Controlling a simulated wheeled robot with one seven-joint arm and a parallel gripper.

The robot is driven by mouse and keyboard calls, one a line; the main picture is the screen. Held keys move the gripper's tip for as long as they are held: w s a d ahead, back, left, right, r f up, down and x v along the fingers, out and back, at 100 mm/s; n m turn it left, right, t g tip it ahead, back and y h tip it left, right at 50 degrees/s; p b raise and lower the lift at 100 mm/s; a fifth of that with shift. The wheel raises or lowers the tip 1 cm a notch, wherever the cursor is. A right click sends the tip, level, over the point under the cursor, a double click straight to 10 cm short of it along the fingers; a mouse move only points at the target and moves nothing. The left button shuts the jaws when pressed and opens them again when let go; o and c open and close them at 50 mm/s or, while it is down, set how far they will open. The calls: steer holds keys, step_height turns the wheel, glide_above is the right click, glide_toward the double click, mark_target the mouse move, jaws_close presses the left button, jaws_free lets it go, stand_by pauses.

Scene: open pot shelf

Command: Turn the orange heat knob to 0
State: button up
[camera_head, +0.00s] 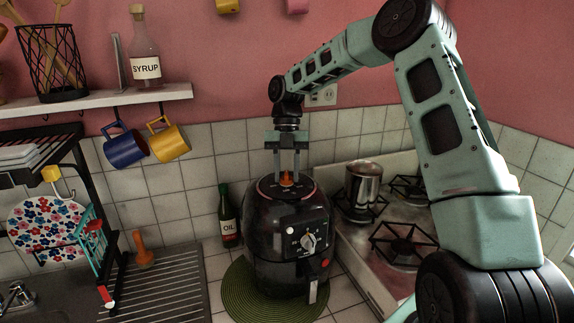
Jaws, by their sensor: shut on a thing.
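The orange heat knob (287,179) is on top of a black round appliance (265,230) in the head view. Only a small part of the knob shows between the fingers. My gripper (287,174) points straight down over the appliance and is shut on the knob, one finger on each side of it. Marks around the knob are too small and dark to read, so its setting cannot be told. A silver dial (308,242) is on the appliance's front panel.
The appliance stands on a round green mat (238,287). An oil bottle (228,222) stands to its left, and a stove (372,268) with a metal pot (364,184) is to its right. A shelf (100,101) with hanging mugs is at the upper left.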

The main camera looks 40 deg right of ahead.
steer(key=shift+n+g+h+p, duration=0.5)
steer(key=shift+n+p, duration=0.55)
steer(key=shift+n, duration=0.95)
steer(key=shift+f, duration=0.1)
steer(key=o, duration=1)
steer(key=shift+c, duration=0.2)
steer(key=shift+w, duration=0.1)
steer(key=b+v, duration=0.3)
steer(key=v, duration=1.4)
steer(key=shift+a+r, duration=0.3)
steer(key=shift+a, duration=0.05)
